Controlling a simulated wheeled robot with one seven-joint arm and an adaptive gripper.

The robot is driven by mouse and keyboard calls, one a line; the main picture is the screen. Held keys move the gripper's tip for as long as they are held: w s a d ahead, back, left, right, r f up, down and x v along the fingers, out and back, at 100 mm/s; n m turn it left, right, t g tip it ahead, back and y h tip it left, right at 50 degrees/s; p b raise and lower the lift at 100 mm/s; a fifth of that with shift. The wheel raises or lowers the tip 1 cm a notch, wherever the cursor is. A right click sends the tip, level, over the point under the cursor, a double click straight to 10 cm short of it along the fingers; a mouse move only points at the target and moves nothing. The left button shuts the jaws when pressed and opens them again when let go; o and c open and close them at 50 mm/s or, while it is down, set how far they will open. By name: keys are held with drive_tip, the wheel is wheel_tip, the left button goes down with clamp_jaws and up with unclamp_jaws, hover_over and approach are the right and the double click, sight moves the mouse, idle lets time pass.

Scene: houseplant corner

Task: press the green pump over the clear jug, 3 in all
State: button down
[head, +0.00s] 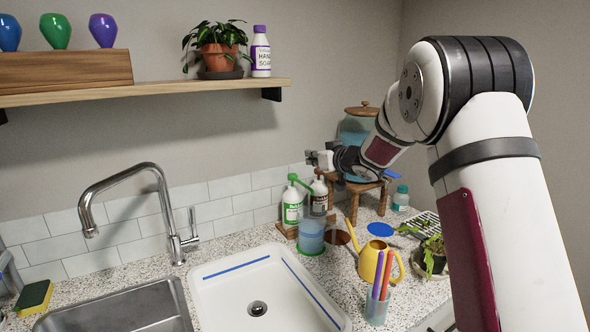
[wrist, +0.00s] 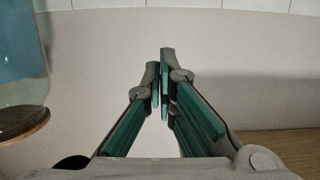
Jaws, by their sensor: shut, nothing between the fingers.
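The green pump (head: 293,178) tops a white bottle with a green label (head: 292,207), its spout pointing right. The clear jug (head: 311,238) looks bluish and stands in front of the bottles, on a green-edged spot of the counter. A second bottle (head: 319,198), with a brown label, stands just right of the green-pump bottle; its top is partly hidden by my gripper. My gripper (head: 318,160) is above the bottles, up and to the right of the green pump and apart from it. In the wrist view my gripper (wrist: 162,85) is shut with nothing between its fingers.
A blue glass dispenser (head: 356,130) on a wooden stand is right behind my wrist; its edge shows in the wrist view (wrist: 22,55). A yellow watering can (head: 372,262), a pen cup (head: 376,309) and a plant (head: 434,255) are at right. The white sink (head: 225,285) is in front.

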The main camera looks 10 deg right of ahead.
drive_tip(key=shift+w, duration=0.1)
hover_over(296, 178)
wheel_tip(296, 178, down, 2)
drive_tip(key=shift+d+f, duration=0.15)
drive_tip(key=f, duration=0.3)
drive_tip(key=shift+w, duration=0.2)
drive_tip(key=shift+f+p, duration=0.3)
drive_tip(key=shift+f, duration=0.2)
drive_tip(key=shift+f, duration=0.1)
drive_tip(key=shift+f+b, duration=0.6)
drive_tip(key=shift+f, duration=0.35)
